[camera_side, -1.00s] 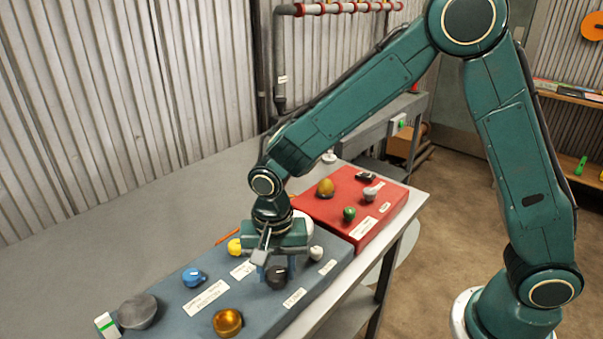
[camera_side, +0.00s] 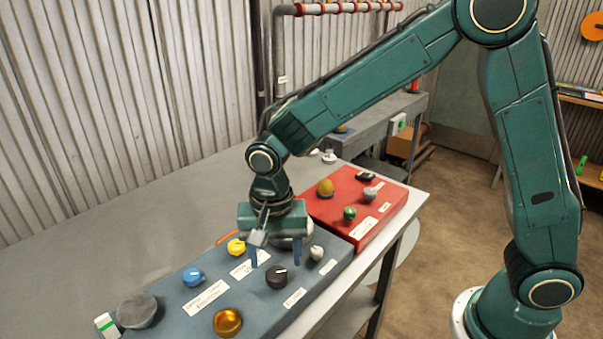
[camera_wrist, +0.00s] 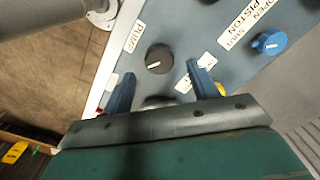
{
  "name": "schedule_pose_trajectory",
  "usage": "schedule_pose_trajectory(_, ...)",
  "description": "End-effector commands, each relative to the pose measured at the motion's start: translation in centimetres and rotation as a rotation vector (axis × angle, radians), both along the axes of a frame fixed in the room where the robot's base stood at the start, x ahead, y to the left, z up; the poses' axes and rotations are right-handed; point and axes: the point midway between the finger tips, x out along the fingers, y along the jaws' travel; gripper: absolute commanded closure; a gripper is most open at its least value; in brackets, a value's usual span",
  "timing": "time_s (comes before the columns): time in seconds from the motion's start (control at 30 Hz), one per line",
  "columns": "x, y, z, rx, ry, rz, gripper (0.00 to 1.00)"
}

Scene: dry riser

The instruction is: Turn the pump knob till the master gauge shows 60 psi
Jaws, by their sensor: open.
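The black pump knob (camera_side: 277,277) sits on the blue-grey panel (camera_side: 262,315). In the wrist view the knob (camera_wrist: 159,58) has a white pointer line and stands beside a PUMP label (camera_wrist: 134,36). My gripper (camera_side: 275,255) is open and empty, above and behind the knob in the side view. In the wrist view its blue fingers (camera_wrist: 161,80) are spread, and the knob lies beyond their tips, not between them. A round pale thing (camera_side: 308,228) behind the gripper may be the gauge; it is mostly hidden and no reading shows.
The panel also carries a blue knob (camera_side: 193,277), a yellow knob (camera_side: 236,247), a brass knob (camera_side: 227,322), a small white knob (camera_side: 316,253) and a grey dome (camera_side: 137,310). A red panel (camera_side: 338,218) with several knobs adjoins it. Bare bench (camera_side: 130,240) lies behind.

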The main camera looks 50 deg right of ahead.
Motion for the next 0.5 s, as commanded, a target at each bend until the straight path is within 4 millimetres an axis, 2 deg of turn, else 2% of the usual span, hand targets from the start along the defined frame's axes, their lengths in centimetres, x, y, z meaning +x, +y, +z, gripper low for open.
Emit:
schedule_pose_trajectory(0.3, 0.1, 0.0, 5.6, 0.001, -0.004, -0.001, 0.41)
schedule_pose_trajectory(0.5, 0.1, 0.0, 8.4, 0.001, -0.004, -0.001, 0.41)
